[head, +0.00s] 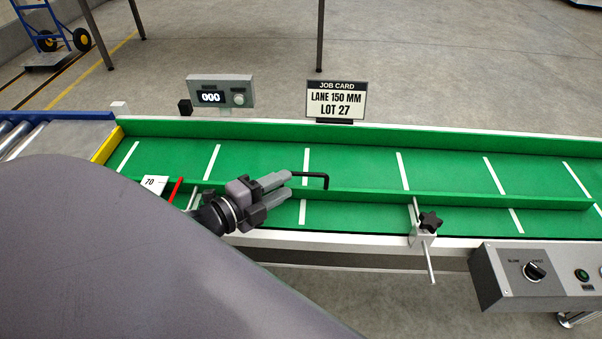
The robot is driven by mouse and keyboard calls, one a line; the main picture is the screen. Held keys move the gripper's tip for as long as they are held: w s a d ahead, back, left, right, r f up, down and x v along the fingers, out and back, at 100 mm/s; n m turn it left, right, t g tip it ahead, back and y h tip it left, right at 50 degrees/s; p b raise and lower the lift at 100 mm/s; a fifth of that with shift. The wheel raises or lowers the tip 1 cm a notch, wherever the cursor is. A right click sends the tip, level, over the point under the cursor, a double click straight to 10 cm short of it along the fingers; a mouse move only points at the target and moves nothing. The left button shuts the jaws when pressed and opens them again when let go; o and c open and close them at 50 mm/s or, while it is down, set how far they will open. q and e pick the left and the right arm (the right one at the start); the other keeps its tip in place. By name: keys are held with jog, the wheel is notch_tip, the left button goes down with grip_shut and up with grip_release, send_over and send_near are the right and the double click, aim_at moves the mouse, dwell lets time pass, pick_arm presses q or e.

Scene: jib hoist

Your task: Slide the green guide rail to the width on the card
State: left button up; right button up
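The green guide rail (455,198) runs lengthwise along the green belt, with a black handle (312,174) standing on it. My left gripper (287,183) is at the left end of this handle, over the rail. Its two grey fingers lie close together; whether they clasp the handle is hidden. The job card (336,100) behind the belt reads "LANE 150 MM, LOT 27". A white scale plate (154,183) shows "70" beside a red pointer (176,190). A black star knob (431,221) sits on a rod clamp at the front edge. My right gripper is out of view.
A fixed green wall (400,139) borders the belt's far side. A grey display box (221,92) reads "000". A control box (535,272) with a dial and green button stands front right. My arm covers the lower left.

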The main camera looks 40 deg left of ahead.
aim_at(303, 175)
pick_arm(q)
jog(key=shift+b+x, duration=1)
jog(key=shift+x, duration=2.55)
grip_shut()
